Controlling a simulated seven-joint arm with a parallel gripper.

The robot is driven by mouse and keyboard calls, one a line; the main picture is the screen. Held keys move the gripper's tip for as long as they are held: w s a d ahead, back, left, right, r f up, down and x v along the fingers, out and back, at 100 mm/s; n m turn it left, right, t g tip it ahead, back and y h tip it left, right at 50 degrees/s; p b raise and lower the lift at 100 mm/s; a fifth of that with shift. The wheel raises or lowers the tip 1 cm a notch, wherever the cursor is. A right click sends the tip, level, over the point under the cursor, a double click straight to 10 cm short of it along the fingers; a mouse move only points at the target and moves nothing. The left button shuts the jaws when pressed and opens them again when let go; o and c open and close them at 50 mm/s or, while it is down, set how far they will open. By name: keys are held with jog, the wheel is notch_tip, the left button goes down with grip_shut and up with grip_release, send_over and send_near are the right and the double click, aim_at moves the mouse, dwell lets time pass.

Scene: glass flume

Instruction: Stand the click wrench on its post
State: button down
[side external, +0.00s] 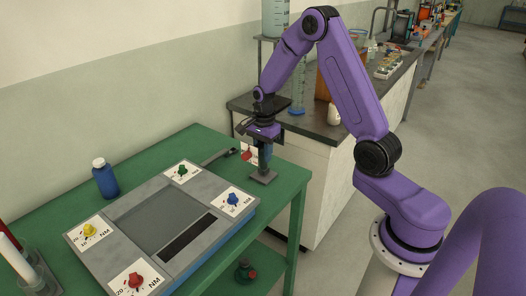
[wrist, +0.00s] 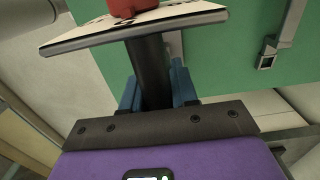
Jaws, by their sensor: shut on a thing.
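My gripper (side external: 264,143) points down over the back right corner of the green table. Its blue fingers are shut on a dark upright shaft (wrist: 150,75), which seems to be the click wrench. A white-faced plate (wrist: 85,36) with a red piece (wrist: 130,8) is at the shaft's far end in the wrist view. In the side view a grey flat square (side external: 263,176) shows at its lower end, and the red piece (side external: 247,154) is beside the fingers. I cannot tell whether the lower end touches the table. No separate post can be made out with certainty.
A grey board (side external: 155,257) carries white cards with yellow (side external: 89,230), green (side external: 183,169), blue (side external: 232,199) and red (side external: 135,281) knobs. A grey bar (side external: 219,156) lies behind it. A blue bottle (side external: 105,180) stands left. The lab bench (side external: 325,125) is close behind my gripper.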

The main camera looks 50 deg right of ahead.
jog(key=shift+f, duration=0.1)
dwell(0.3)
jog(key=c, duration=0.8)
grip_release()
notch_tip(320, 180, up, 17)
jog(key=s+a+n, duration=1.2)
jog(key=a+n, duration=0.3)
jog(key=s+f+n, duration=0.1)
jog(key=s+n, duration=0.4)
jog(key=s, duration=0.1)
jog(key=s+a+f+n, duration=0.1)
jog(key=s+n, duration=0.4)
jog(key=s, duration=0.1)
jog(key=s+a+f+n, duration=0.1)
jog(key=s+f+n, duration=0.1)
jog(key=s+n, duration=0.3)
jog(key=shift+s+n, duration=0.3)
jog(key=shift+s, duration=0.55)
